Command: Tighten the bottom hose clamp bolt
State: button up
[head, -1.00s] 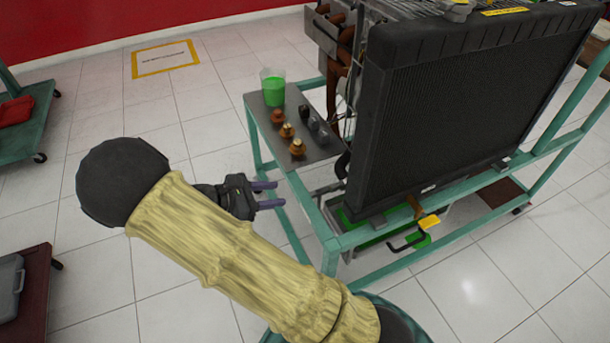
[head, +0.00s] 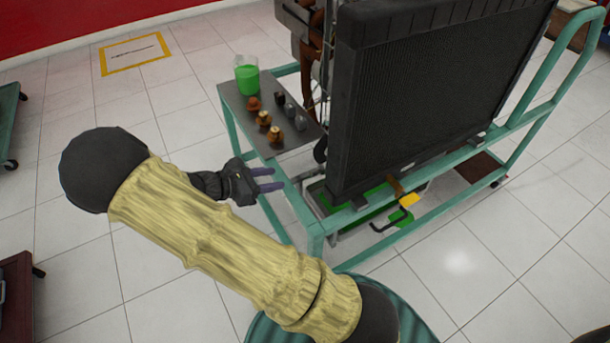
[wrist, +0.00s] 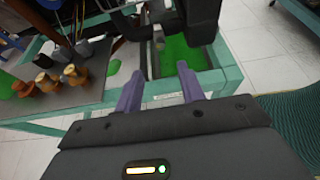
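My gripper (head: 268,180) is open and empty, with two purple fingers held apart beside the near left corner of the teal engine stand (head: 313,232). In the wrist view its fingers (wrist: 160,92) point toward the stand's frame and the green area below the radiator. The black radiator (head: 440,90) stands upright on the stand, and its lower part shows in the wrist view (wrist: 190,20). I cannot make out the bottom hose clamp or its bolt in either view.
A grey side shelf (head: 240,108) holds a cup of green liquid (head: 247,78), several brass-coloured caps (head: 264,120) and dark sockets (head: 290,111). A yellow-and-black handled piece (head: 408,200) sits at the stand's lower front. White tiled floor (head: 460,265) is clear in front.

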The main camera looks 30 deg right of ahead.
aim_at(311, 173)
jog(key=b+x, duration=0.2)
jog(key=x, duration=0.9)
jog(key=shift+d, duration=0.35)
jog(key=shift+w, duration=0.1)
grip_shut()
